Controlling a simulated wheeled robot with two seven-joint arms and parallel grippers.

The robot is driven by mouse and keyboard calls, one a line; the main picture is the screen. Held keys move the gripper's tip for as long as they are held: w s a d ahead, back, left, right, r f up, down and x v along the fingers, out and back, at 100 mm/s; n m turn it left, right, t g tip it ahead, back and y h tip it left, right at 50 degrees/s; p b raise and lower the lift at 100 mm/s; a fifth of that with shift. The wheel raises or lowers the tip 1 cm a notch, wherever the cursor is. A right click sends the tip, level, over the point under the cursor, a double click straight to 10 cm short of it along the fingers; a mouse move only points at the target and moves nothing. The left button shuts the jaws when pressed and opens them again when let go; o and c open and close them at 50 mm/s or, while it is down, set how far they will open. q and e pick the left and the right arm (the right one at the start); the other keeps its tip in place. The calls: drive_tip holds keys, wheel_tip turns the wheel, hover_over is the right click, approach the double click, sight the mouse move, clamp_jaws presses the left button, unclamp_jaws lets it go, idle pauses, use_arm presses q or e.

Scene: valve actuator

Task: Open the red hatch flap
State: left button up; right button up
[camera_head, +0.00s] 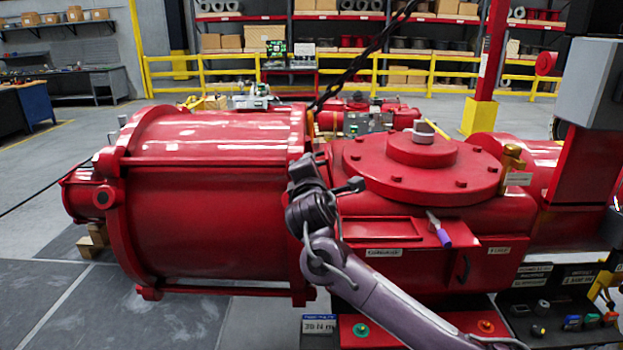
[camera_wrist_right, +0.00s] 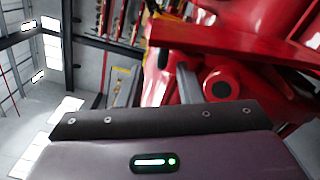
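The red valve actuator (camera_head: 215,190) fills the middle of the head view. A red front panel (camera_head: 490,268) with a dark handle (camera_head: 463,268) is on its lower right side. It looks shut, but I cannot tell for sure that this is the hatch flap. A flat, frame-like red ledge (camera_head: 380,229) lies above it. My right arm comes in from the bottom right. Its gripper (camera_head: 325,175) is in front of the actuator, left of the handle and apart from it. In the wrist view two grey fingers (camera_wrist_right: 157,86) stand apart with nothing between them. My left gripper is not in view.
A grey nut-like piece (camera_head: 423,134) sits on the round top cover. A red beam (camera_wrist_right: 250,45) crosses close beyond the fingers in the wrist view.

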drive_tip(key=shift+s, duration=1.1)
drive_tip(key=shift+f, duration=0.1)
